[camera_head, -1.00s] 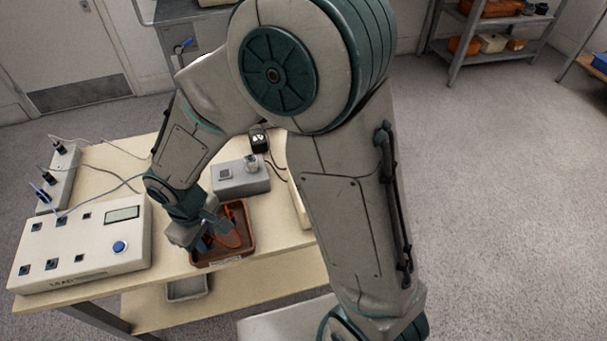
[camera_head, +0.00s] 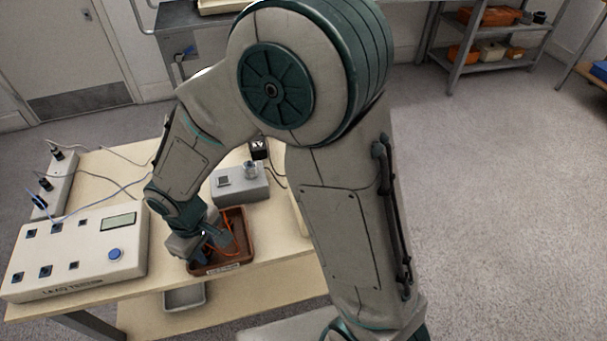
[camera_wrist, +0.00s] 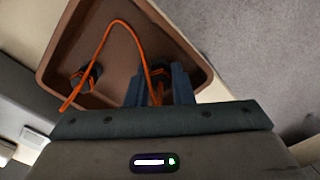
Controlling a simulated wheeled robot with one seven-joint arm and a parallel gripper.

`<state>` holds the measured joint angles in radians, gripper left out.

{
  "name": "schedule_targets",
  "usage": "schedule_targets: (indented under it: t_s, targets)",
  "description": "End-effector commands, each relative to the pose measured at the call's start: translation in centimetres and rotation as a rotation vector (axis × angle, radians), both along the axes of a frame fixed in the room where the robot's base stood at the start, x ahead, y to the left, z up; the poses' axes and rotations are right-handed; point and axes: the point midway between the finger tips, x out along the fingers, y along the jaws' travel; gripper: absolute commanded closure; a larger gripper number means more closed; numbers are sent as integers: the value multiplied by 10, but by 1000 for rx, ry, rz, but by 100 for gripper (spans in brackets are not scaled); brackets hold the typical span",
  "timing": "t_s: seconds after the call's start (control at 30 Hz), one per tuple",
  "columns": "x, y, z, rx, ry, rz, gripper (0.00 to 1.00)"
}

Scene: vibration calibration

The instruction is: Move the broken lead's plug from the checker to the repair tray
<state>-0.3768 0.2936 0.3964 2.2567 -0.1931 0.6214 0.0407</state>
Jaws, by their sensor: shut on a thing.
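The brown repair tray (camera_head: 248,238) stands near the table's front edge, and its rim shows in the wrist view (camera_wrist: 62,45). An orange lead (camera_wrist: 118,24) loops inside it. One dark plug (camera_wrist: 87,74) of this lead lies on the tray floor at the left. My gripper (camera_wrist: 160,88) is over the tray and shut on the other orange-and-dark plug (camera_wrist: 158,92), which the fingers mostly hide. I cannot tell whether this plug touches the tray floor. The white checker (camera_head: 75,262), with sockets, a screen and a blue button, stands left of the tray. My gripper also shows in the head view (camera_head: 205,251).
A grey box (camera_head: 240,186) with a metal knob stands behind the tray. A socket strip (camera_head: 62,180) with plugged-in leads lies at the table's left edge. A grey bin (camera_head: 185,296) is on the lower shelf. My arm hides part of the table's right side.

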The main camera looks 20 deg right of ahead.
Motion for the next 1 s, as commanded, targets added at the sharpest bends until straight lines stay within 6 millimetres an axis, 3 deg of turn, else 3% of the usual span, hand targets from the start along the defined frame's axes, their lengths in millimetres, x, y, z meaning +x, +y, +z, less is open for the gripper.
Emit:
schedule_targets:
  t_s: [0.23, 0.27, 0.33, 0.67, 1.0]
  targets:
    - [0, 0, -5, 0, 0, 0, 100]
    - [0, 0, -4, 0, 0, 0, 73]
    - [0, 0, -4, 0, 0, 0, 54]
    - [0, 0, -3, 0, 0, 0, 54]
    - [0, 0, 13, 0, 0, 0, 54]
